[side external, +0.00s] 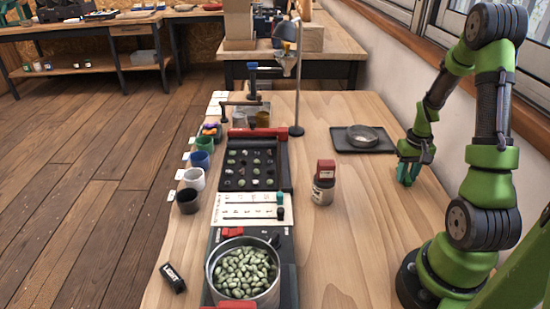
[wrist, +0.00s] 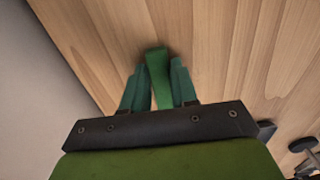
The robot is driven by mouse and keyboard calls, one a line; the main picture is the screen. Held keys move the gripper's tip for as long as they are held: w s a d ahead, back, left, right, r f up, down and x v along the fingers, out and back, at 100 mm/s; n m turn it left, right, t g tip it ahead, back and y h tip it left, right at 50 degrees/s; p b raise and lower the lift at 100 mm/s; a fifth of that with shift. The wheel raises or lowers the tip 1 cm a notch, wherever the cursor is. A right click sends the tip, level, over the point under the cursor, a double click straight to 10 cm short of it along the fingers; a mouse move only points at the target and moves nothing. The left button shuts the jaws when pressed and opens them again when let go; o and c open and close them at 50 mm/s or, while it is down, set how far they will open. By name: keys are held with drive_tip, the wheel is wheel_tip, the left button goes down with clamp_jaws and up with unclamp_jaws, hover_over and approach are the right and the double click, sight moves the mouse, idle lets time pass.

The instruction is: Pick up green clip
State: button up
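The green clip (wrist: 158,75) is a bright green strip in the wrist view, between the two teal fingers of my gripper (wrist: 160,72). The fingers lie close along both sides of it. I cannot tell whether they press on it or only straddle it. In the side external view my gripper (side external: 408,174) points down at the right side of the wooden table, with its fingertips at or just above the surface. The clip cannot be made out there; the fingers hide it or blend with it.
A dark tray with a round dish (side external: 362,136) lies behind my gripper. A jar with a red lid (side external: 323,184) stands to the left. Further left are a bean board (side external: 253,165), several cups and a pot of green beans (side external: 243,272). The wall runs close on the right.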

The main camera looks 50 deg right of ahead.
clamp_jaws()
